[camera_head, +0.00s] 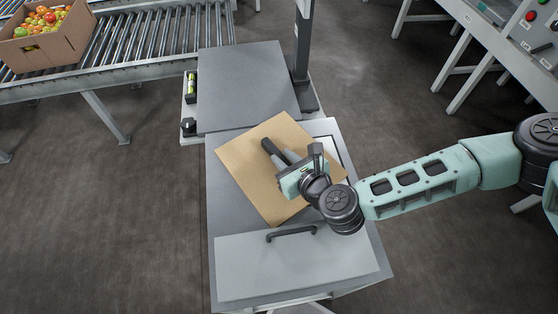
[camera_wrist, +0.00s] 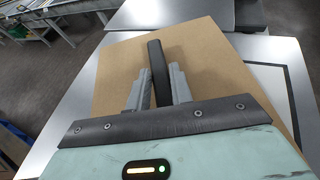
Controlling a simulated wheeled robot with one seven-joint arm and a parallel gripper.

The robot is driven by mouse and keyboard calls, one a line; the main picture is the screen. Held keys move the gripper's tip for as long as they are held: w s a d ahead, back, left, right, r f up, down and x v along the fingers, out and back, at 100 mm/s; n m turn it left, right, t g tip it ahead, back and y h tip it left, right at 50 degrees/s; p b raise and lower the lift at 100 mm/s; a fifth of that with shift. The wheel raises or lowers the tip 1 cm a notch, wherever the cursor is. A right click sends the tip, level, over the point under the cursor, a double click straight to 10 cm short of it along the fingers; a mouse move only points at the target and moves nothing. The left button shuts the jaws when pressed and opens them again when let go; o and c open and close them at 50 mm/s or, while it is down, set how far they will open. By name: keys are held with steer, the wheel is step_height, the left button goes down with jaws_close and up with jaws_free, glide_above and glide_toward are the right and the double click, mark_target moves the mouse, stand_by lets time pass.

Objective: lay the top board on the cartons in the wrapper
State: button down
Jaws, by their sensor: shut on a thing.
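The top board is a flat brown sheet (camera_head: 251,178) with a black bar handle (camera_head: 270,148) on its upper face. It is over the grey worktop, turned at an angle to it; I cannot tell whether it touches. My gripper (camera_head: 283,158) is shut on the handle. In the wrist view the black bar (camera_wrist: 156,57) stands between the two grey fingers (camera_wrist: 160,82), with the brown board (camera_wrist: 115,75) spread beneath. A dark grey plate (camera_head: 240,90) beside a grey mast (camera_head: 303,40) looks like the wrapper. I make out no cartons on it.
The worktop (camera_head: 222,215) has a black outlined square partly under the board, and a light grey panel (camera_head: 295,268) with a black handle in front. A control desk (camera_head: 510,40) stands at upper right.

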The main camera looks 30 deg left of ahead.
steer(key=shift+d+f, duration=0.1)
steer(key=shift+f, duration=0.05)
step_height(320, 180, up, 10)
step_height(320, 180, up, 7)
steer(key=p, duration=0.4)
glide_above(285, 161)
steer(key=w+d+f+m+t+h, duration=0.25)
steer(key=w+d, duration=0.45)
steer(key=d, duration=0.4)
steer(key=w+d+f+m+t+h, duration=0.25)
steer(key=w+d, duration=0.35)
steer(key=d, duration=0.5)
steer(key=w+d+f+m+t+h, duration=0.1)
steer(key=w+d+m+h, duration=0.2)
steer(key=w+d, duration=0.65)
steer(key=s+d+f+m+t+h, duration=0.1)
steer(key=s+d+m+h, duration=0.1)
steer(key=d, duration=0.8)
steer(key=s+d+f+m+h, duration=0.1)
steer(key=d+f+m+h, duration=0.1)
steer(key=d, duration=0.8)
steer(key=s+f, duration=0.3)
steer(key=s, duration=0.6)
steer(key=shift+m, duration=0.3)
steer(key=shift+r, duration=0.1)
